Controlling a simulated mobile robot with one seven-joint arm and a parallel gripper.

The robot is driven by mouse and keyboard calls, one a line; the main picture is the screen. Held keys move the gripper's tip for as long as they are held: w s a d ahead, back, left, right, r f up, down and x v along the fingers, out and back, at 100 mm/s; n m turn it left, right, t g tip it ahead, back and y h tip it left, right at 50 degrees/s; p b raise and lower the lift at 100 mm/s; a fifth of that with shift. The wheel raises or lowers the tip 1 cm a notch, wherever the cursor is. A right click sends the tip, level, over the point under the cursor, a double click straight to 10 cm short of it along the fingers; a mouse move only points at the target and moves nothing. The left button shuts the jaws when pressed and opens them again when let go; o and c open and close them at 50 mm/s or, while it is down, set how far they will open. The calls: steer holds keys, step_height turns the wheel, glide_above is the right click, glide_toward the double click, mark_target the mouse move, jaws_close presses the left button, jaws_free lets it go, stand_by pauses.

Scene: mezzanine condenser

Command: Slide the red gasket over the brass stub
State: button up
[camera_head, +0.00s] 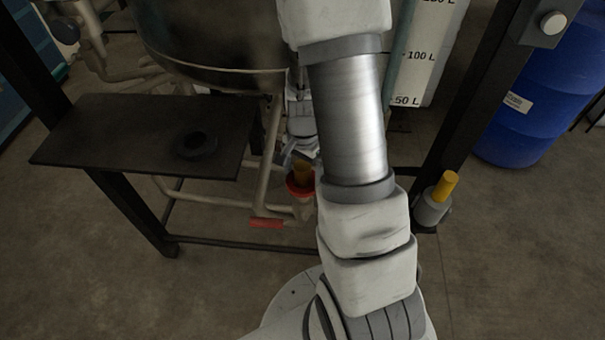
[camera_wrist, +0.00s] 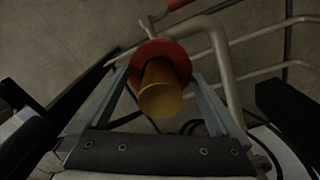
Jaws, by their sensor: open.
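The brass stub (camera_head: 303,173) stands up from pipework below the tank, left of my arm. The red gasket (camera_head: 299,190) is around its lower part, with the stub's top standing clear above it. In the wrist view the stub (camera_wrist: 160,98) points toward the camera, and the gasket (camera_wrist: 160,50) shows as a ring around it. My gripper (camera_wrist: 160,75) is open, with one finger on each side of the gasket and stub. I cannot tell whether the fingers touch the gasket. The gasket's underside is hidden. In the head view my gripper (camera_head: 300,155) is just above the stub.
A dark table (camera_head: 110,130) at the left holds a black ring (camera_head: 196,145). A red handle (camera_head: 266,223) sits on the pipes. Another yellow stub (camera_head: 446,185) on a grey fitting is right of my arm, by a dark post. A blue barrel (camera_head: 540,100) stands far right.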

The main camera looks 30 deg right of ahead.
step_height(320, 180, up, 16)
steer(key=p, duration=0.5)
steer(key=shift+r, duration=0.25)
steer(key=s+a+r+n+t+p, duration=0.2)
steer(key=s+a+r+n+p, duration=0.1)
steer(key=r, duration=0.6)
steer(key=s+a+r+n+t+p, duration=0.1)
steer(key=s+a+r+n+p, duration=0.3)
steer(key=r, duration=0.6)
steer(key=s+a+r+n+t+p, duration=0.2)
steer(key=s+a+r+n+p, duration=0.1)
steer(key=r, duration=0.6)
steer(key=s+n+p, duration=0.1)
steer(key=s+n, duration=0.1)
steer(key=shift+s+a+r+n+t, duration=0.2)
steer(key=shift+a+n+t, duration=0.1)
steer(key=shift+n, duration=0.1)
steer(key=shift+c, duration=0.3)
